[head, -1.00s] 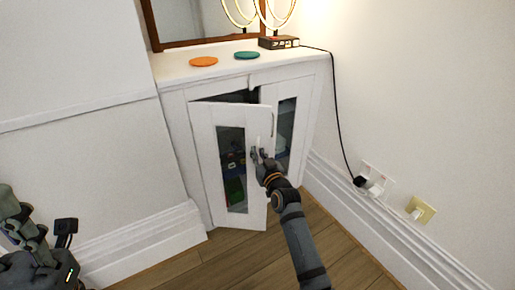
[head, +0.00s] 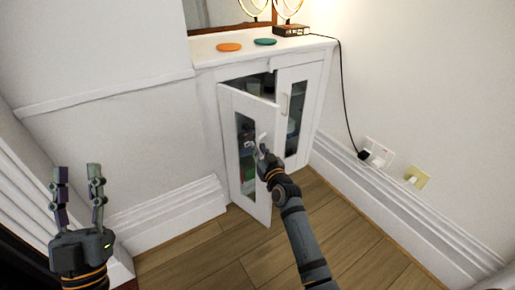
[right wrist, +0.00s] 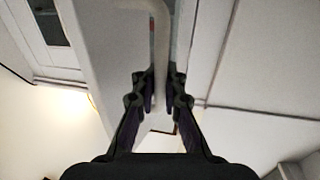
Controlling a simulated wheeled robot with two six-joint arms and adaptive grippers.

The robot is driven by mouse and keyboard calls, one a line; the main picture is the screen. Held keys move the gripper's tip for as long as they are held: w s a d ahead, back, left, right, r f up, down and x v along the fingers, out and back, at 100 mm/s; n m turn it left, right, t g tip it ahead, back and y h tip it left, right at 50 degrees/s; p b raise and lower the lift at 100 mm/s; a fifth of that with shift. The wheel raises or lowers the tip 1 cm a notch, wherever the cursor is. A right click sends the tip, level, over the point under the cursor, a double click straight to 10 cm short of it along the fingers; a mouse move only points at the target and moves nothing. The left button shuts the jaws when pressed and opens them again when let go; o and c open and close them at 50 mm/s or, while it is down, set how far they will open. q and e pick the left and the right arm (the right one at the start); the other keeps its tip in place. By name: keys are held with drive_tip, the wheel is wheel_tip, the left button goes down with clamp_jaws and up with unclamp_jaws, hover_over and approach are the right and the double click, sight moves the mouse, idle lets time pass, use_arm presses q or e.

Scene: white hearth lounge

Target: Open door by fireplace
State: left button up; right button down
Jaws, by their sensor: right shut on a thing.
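The white cabinet (head: 207,61) stands against the wall in the head view. Its left door (head: 230,130), white with a glass pane, is swung partly outward, and dark shelves with items show through the gap. Its right door (head: 311,95) is closed, with a pale handle (head: 284,104). My right gripper (head: 262,151) is shut on the left door's handle (head: 263,138). In the right wrist view, the pale bar handle (right wrist: 160,45) passes between the fingers of this gripper (right wrist: 159,78). My left gripper (head: 78,172) is open and empty at the lower left, away from the cabinet.
An orange disc (head: 229,47) and a teal disc (head: 265,42) lie on the cabinet top, beside a ring lamp on a book-like base (head: 291,31). A black cord runs to wall sockets (head: 378,152). The wooden floor (head: 215,250) before the cabinet is clear.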

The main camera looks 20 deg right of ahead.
use_arm(q)
drive_tip(key=shift+s+a, duration=0.1)
drive_tip(key=shift+a, duration=0.2)
use_arm(e)
drive_tip(key=shift+s+a+f, duration=0.25)
drive_tip(key=shift+a+f, duration=0.05)
use_arm(q)
drive_tip(key=shift+f, duration=0.1)
use_arm(e)
drive_tip(key=c, duration=1.9)
unclamp_jaws()
drive_tip(key=o, duration=0.5)
drive_tip(key=shift+s+d+r, duration=0.1)
drive_tip(key=shift+d+r, duration=0.05)
drive_tip(key=shift+c, duration=0.2)
use_arm(q)
drive_tip(key=shift+s+d, duration=0.1)
use_arm(e)
drive_tip(key=shift+r, duration=0.1)
drive_tip(key=s+d, duration=0.1)
drive_tip(key=s, duration=1.1)
drive_tip(key=shift+d, duration=0.1)
